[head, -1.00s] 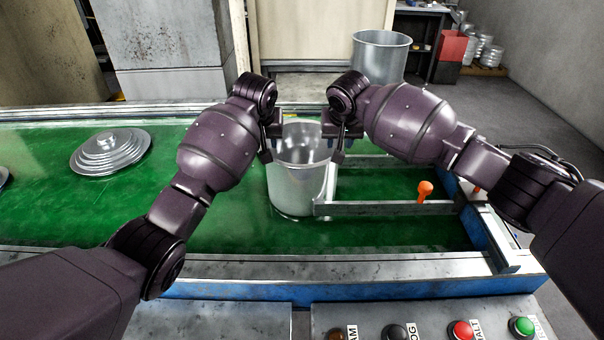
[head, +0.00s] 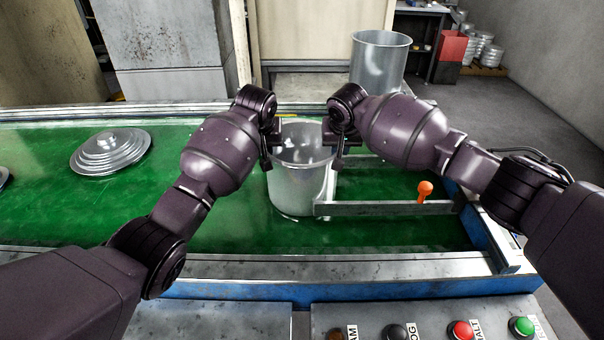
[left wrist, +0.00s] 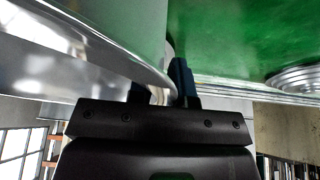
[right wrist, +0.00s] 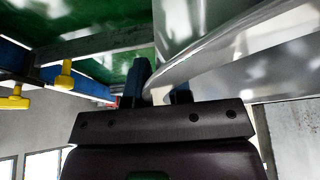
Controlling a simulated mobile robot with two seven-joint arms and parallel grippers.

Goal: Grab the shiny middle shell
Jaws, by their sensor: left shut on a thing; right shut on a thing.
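The shiny metal pot shell (head: 300,190) stands upright on the green conveyor belt, open end up, against the metal guide frame. My left gripper (head: 270,148) is shut on the left side of its rim; in the left wrist view its fingers (left wrist: 162,88) straddle the pot wall (left wrist: 100,60). My right gripper (head: 334,146) is shut on the right side of the rim; in the right wrist view its fingers (right wrist: 160,90) straddle the wall (right wrist: 230,55). The pot's base appears to rest on the belt. The finger ends are partly hidden in the head view.
A stack of lids (head: 110,152) lies on the belt (head: 90,215) at left. A metal guide rail (head: 385,208) with an orange knob (head: 425,190) stands right of the pot. A larger metal bin (head: 380,62) stands behind the conveyor. A button panel (head: 430,325) is in front.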

